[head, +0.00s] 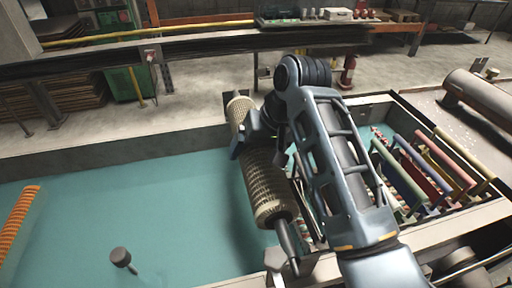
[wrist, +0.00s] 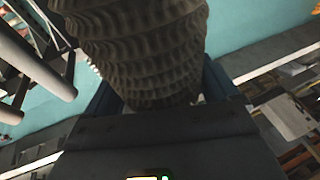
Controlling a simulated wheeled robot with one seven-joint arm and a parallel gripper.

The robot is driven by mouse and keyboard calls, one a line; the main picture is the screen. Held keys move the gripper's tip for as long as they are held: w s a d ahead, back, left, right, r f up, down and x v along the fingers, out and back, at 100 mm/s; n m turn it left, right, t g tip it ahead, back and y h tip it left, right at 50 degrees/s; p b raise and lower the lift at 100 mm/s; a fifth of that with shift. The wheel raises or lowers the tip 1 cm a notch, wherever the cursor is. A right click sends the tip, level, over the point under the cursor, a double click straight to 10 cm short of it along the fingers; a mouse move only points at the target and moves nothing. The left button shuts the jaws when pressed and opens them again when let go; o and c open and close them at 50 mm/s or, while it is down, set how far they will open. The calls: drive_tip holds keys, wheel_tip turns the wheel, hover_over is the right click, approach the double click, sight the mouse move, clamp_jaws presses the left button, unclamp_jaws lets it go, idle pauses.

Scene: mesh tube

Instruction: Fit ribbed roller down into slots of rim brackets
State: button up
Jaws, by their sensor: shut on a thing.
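The ribbed roller (head: 268,190) is beige with a bumpy surface and a dark shaft at its near end. It lies lengthwise from the far rim to the near rim, over the teal tank. My gripper (head: 252,143) is shut around its middle. In the wrist view the ribbed roller (wrist: 135,45) fills the top centre between the fingers. A rim bracket (head: 305,268) shows at the near rim, close to the shaft tip. A dark piece at the far rim, beside the roller's far end, may be the other bracket. I cannot tell whether either shaft end sits in a slot.
Teal liquid (head: 130,215) fills the open tank to the left. An orange ribbed roller (head: 17,220) lies at the left edge, and a dark round knob (head: 120,256) stands nearby. Coloured bars (head: 425,165) and a rack crowd the right side, beside my arm.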

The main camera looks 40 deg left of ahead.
idle(0.3)
drive_tip(key=o, duration=1.4)
drive_tip(key=shift+o, duration=0.2)
drive_tip(key=shift+f, duration=0.15)
drive_tip(key=shift+b+v, duration=0.55)
drive_tip(key=shift+v, duration=3.4)
